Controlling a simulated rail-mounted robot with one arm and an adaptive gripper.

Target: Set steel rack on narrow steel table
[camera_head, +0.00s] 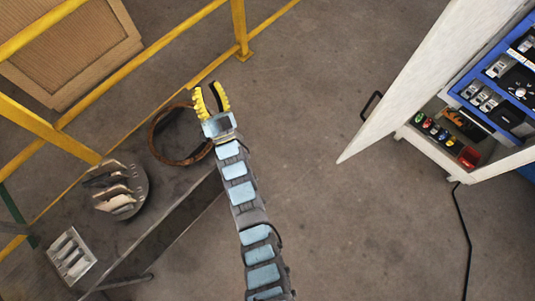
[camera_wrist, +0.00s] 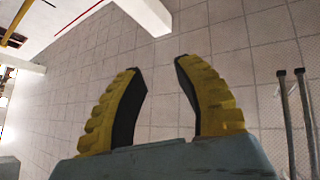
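My gripper (camera_head: 211,86) has yellow ribbed fingers. They stand apart with nothing between them, and the wrist view shows the same empty gap (camera_wrist: 161,85). A small light steel rack (camera_head: 72,258) with several slots is at the lower left of the head view, well away from my gripper. A narrow dark steel table (camera_head: 170,192) runs diagonally across the left side. The rack appears at its near left end; its exact contact with the table is hard to tell. Neither rack nor table can be made out in the wrist view.
A round stand with upright pieces (camera_head: 120,190) and a rusty ring (camera_head: 152,140) are by the table, the ring close to my gripper. Yellow railing (camera_head: 150,72) runs behind. An open white cabinet (camera_head: 412,80) stands right. The middle floor is clear.

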